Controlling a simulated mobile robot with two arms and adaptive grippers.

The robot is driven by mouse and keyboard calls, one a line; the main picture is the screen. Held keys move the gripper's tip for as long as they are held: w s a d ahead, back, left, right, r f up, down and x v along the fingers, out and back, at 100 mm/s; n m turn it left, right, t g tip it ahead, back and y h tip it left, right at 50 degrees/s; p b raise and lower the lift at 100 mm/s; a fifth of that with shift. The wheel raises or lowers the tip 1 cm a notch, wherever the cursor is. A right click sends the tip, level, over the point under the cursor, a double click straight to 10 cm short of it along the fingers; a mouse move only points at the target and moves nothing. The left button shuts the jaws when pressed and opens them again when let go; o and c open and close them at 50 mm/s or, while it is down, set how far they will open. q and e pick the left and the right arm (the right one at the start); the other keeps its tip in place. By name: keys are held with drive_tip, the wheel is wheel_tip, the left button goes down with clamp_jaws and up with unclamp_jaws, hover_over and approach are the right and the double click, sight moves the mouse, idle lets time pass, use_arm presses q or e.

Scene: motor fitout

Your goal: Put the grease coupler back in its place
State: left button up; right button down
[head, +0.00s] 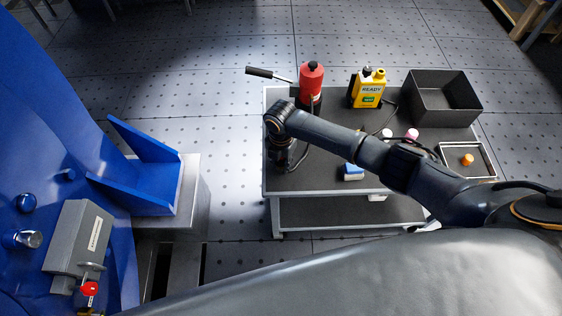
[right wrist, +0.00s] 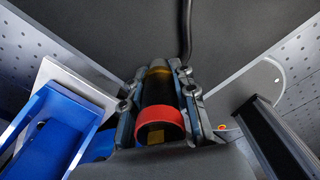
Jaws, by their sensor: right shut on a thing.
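My right gripper (head: 281,160) is over the left part of the cart top (head: 330,180) and points down. In the right wrist view, its two fingers (right wrist: 158,82) are shut on a dark cylinder with a red rim and an amber far end, which I take to be the grease coupler (right wrist: 160,122). In the head view the arm and gripper hide the held piece. I cannot tell whether it touches the cart. A dark hose (right wrist: 186,28) runs close to the gripper. My left gripper is not in view.
A red bottle-like canister (head: 311,80) with a black handle stands behind the gripper. A yellow container (head: 367,90), an open dark bin (head: 475,110) and a small tray (head: 485,153) are to the right. A blue bracket (head: 150,180) stands left, across open floor.

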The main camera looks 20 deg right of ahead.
drive_tip(key=c, duration=1)
unclamp_jaws()
wheel_tip(320, 180, up, 12)
